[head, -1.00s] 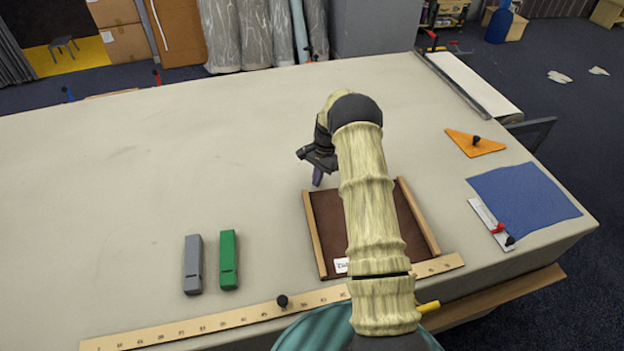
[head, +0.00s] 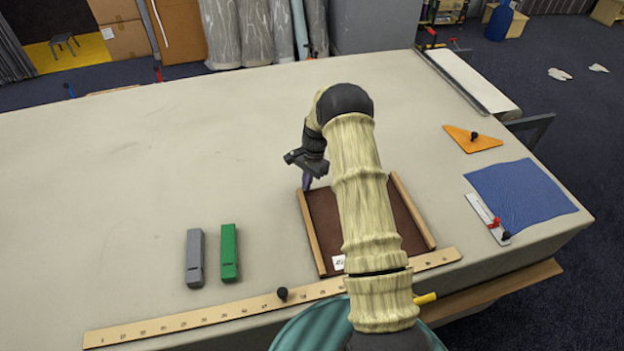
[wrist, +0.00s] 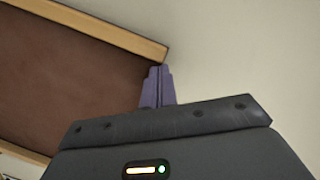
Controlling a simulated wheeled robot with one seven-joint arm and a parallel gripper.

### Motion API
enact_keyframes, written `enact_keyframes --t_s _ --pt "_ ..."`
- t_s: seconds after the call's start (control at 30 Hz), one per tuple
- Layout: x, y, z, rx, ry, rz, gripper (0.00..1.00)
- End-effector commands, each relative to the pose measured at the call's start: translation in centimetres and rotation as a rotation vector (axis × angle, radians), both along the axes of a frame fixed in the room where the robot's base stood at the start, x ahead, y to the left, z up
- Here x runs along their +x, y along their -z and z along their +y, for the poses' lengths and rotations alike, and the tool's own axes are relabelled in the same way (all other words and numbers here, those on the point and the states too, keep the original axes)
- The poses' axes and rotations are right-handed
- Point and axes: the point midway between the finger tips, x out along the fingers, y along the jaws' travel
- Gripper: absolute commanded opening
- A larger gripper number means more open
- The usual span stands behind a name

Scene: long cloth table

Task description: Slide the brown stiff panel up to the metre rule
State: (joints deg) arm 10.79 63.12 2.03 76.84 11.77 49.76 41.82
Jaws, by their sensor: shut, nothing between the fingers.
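The brown stiff panel (head: 408,215) lies flat on the table with a pale wooden strip along its left and right sides and a small white label at its near edge. My arm covers its middle. The metre rule (head: 205,317) lies along the near table edge. The panel's near-left corner is very close to the rule; I cannot tell whether they touch. My gripper (head: 306,183) is shut and empty, pointing down at the panel's far-left corner. In the wrist view, the fingertips (wrist: 158,70) are at the panel's edge beside the strip's end; contact is unclear.
A grey block (head: 195,258) and a green block (head: 229,252) lie left of the panel. A black knob (head: 282,294) stands on the rule. A blue cloth (head: 520,195) and an orange triangle (head: 472,138) lie to the right. The far left table is clear.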

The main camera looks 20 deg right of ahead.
Motion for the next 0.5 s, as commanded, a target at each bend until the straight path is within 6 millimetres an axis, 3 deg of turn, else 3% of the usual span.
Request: enact_keyframes --t_s 0.27,0.5 --pt "0.2 0.1 -0.5 0.0 0.0 -0.001 0.0" --pt "1.4 0.3 -3.3 0.0 -0.003 -0.002 0.0"
